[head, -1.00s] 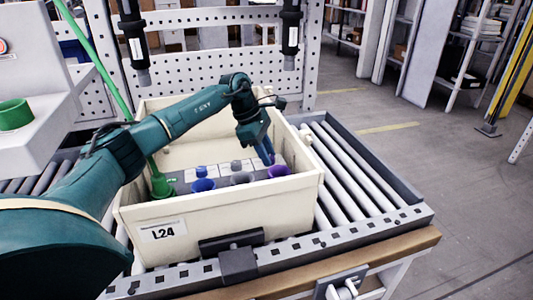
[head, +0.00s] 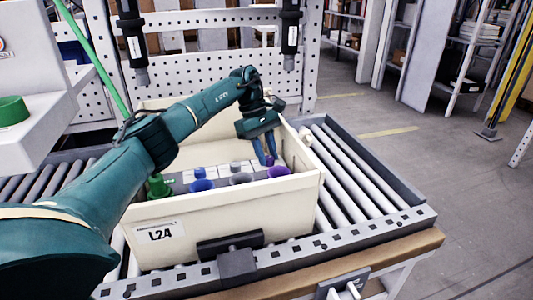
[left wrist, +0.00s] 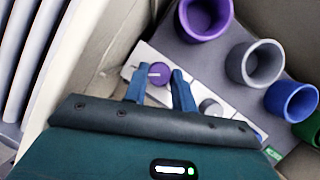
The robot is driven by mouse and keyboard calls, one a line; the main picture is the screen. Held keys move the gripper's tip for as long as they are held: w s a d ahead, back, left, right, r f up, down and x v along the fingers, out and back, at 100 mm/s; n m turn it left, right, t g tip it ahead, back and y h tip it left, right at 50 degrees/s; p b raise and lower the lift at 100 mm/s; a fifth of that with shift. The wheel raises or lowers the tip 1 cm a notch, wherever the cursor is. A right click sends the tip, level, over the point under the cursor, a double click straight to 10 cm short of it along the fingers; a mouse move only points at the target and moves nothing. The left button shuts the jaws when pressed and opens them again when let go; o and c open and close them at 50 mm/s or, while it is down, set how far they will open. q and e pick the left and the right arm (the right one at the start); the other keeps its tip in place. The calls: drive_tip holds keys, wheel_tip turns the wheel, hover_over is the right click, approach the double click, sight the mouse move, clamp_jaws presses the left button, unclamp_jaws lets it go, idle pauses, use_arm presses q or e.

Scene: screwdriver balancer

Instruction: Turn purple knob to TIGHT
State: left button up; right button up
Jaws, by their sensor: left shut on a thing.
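The purple knob (left wrist: 159,73) is a small round cap with a pale line on its top, set on a pale panel (left wrist: 146,54) inside the crate. My left gripper (head: 265,160) reaches down into the crate. In the left wrist view its two blue fingers (left wrist: 159,88) are shut on the purple knob, one on each side. The knob's pale line lies roughly level across that picture. In the head view the fingers and a purple cup (head: 279,172) hide most of the knob. The panel's markings are too small to read. My right gripper is not in view.
The cream crate (head: 222,213), labelled L24, stands on a roller conveyor (head: 365,185). Beside the purple cup sit a grey cup (left wrist: 255,63), a blue cup (left wrist: 292,99) and a green cup (left wrist: 310,128). A grey knob (left wrist: 210,107) is close to the right finger. Two black screwdrivers (head: 133,45) hang above.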

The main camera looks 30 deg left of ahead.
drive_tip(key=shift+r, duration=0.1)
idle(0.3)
use_arm(q)
drive_tip(key=o, duration=1)
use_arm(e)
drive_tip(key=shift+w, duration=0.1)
use_arm(q)
drive_tip(key=s+p+v, duration=0.1)
drive_tip(key=p+v, duration=0.6)
drive_tip(key=v, duration=0.6)
drive_tip(key=shift+w+r, duration=0.2)
drive_tip(key=shift+w, duration=0.3)
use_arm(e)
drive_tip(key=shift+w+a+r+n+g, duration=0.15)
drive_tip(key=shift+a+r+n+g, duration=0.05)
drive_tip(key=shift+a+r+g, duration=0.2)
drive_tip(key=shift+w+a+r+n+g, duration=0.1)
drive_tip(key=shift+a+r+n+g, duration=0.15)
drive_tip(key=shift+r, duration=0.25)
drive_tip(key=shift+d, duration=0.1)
use_arm(q)
drive_tip(key=shift+f, duration=0.1)
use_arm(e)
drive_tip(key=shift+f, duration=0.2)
use_arm(q)
drive_tip(key=shift+d, duration=0.1)
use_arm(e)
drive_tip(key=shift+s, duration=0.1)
